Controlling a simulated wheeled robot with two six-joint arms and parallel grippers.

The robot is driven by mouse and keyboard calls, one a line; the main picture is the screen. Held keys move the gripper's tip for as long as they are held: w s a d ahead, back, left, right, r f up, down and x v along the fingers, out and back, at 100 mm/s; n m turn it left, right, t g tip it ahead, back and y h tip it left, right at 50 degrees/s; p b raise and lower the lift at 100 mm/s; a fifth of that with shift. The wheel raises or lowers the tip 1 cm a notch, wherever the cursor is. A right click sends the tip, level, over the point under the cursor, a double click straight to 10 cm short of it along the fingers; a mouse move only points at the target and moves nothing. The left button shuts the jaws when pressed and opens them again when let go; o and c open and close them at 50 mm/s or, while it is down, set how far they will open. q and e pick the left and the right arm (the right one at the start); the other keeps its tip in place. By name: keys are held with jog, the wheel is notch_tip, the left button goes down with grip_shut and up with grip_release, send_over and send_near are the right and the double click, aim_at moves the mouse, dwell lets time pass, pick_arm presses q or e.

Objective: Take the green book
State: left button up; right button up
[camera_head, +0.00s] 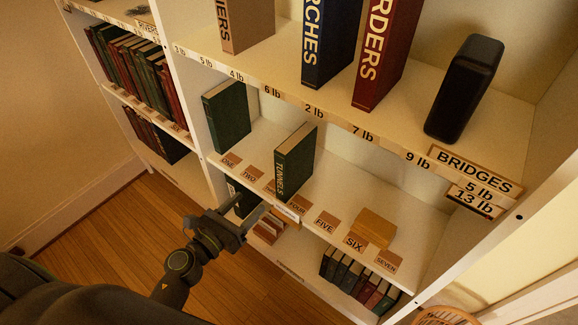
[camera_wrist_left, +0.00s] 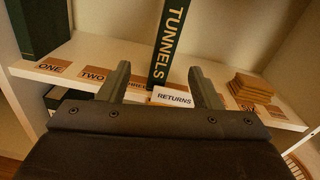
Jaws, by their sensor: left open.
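A green book lettered TUNNELS (camera_head: 295,161) stands upright on the middle shelf, spine toward the front edge. It also shows in the left wrist view (camera_wrist_left: 167,45), straight ahead between the fingers. A second dark green book (camera_head: 227,115) stands further left on the same shelf; no lettering is readable on it. My left gripper (camera_head: 254,204) is open and empty, in front of and below the TUNNELS book, near the shelf's front edge. Its fingers (camera_wrist_left: 160,78) point toward the spine with a gap to it. My right gripper is in neither view.
Place cards such as FIVE (camera_head: 326,222) line the middle shelf (camera_head: 345,185). A RETURNS label (camera_wrist_left: 173,99) is on its edge below the TUNNELS book. Tan blocks (camera_head: 373,228) lie to the right. The upper shelf holds large volumes and a black object (camera_head: 464,88). Small books (camera_head: 360,283) stand below.

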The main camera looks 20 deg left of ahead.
aim_at(280, 172)
pick_arm(q)
jog(key=w+d, duration=0.1)
jog(key=w, duration=0.2)
jog(key=w+d+r+m+p, duration=0.1)
jog(key=w+d, duration=0.1)
jog(key=w, duration=0.2)
jog(key=w+d+r+m+p, duration=0.1)
jog(key=w, duration=0.2)
jog(key=shift+w+d+h, duration=0.15)
jog(key=shift+d+h, duration=0.25)
jog(key=shift+x, duration=0.75)
jog(key=x, duration=0.4)
jog(key=shift+w+f, duration=0.15)
jog(key=shift+w, duration=0.15)
jog(key=shift+c, duration=0.6)
grip_shut()
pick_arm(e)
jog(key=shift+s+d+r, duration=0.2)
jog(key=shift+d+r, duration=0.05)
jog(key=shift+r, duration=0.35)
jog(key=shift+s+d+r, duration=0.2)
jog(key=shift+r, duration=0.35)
